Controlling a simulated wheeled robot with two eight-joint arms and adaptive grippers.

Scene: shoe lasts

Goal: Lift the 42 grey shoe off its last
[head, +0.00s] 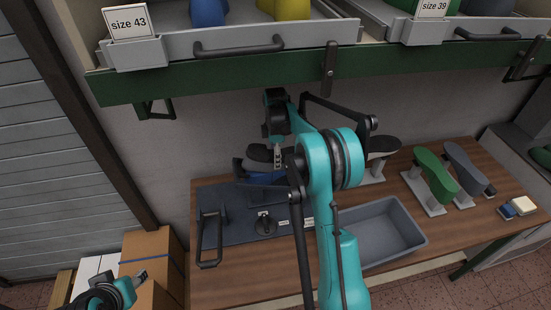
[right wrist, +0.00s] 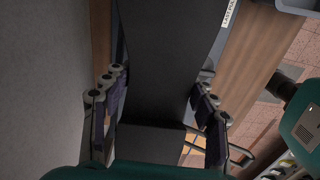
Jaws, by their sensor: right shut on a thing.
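In the head view a dark grey shoe (head: 258,153) is at the back left of the bench, just above a blue last (head: 264,178). The arm partly hides both, and I cannot tell whether they are apart. My right gripper (head: 279,156) is at the shoe. In the right wrist view the fingers of my right gripper (right wrist: 158,108) are on either side of a broad dark grey surface (right wrist: 165,55), shut on it; it appears to be the shoe. No size mark shows on it. My left gripper (head: 140,277) is low at the left, away from the bench; its opening is unclear.
A dark plate with a handle (head: 209,242) and a round knob (head: 265,225) lies on the wooden bench. A grey tray (head: 415,238) is to its right. Green (head: 435,172) and grey (head: 465,168) forms stand further right. A shelf with a green beam (head: 220,80) hangs above.

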